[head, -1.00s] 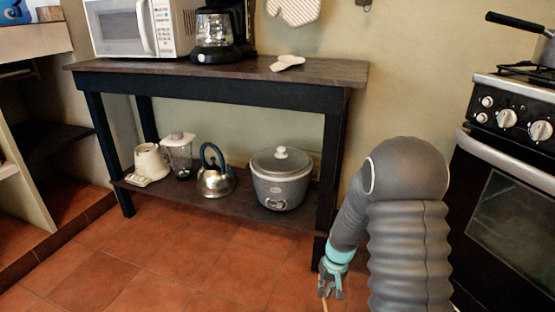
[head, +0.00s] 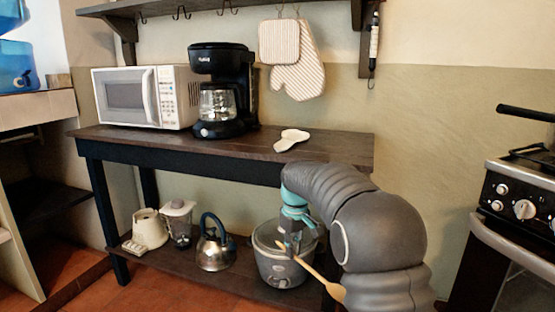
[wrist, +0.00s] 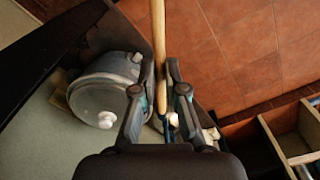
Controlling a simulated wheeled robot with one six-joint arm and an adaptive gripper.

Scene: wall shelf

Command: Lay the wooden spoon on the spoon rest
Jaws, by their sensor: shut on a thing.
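The wooden spoon (head: 323,279) is held in my gripper (head: 291,250), which is shut on its handle. The spoon slants down to the right, with its bowl at the lower right end. In the wrist view the spoon (wrist: 158,40) runs up between the fingers of my gripper (wrist: 159,82). The white spoon rest (head: 291,139) lies empty on the dark table top, near its right part. My gripper is below the table top's level, in front of the lower shelf.
The table top (head: 345,146) also bears a coffee maker (head: 222,90) and a microwave (head: 150,97). A slow cooker (head: 270,262), a kettle (head: 214,248) and a blender (head: 178,222) stand on the lower shelf. A stove (head: 515,205) is at the right. Mitts (head: 298,75) hang above.

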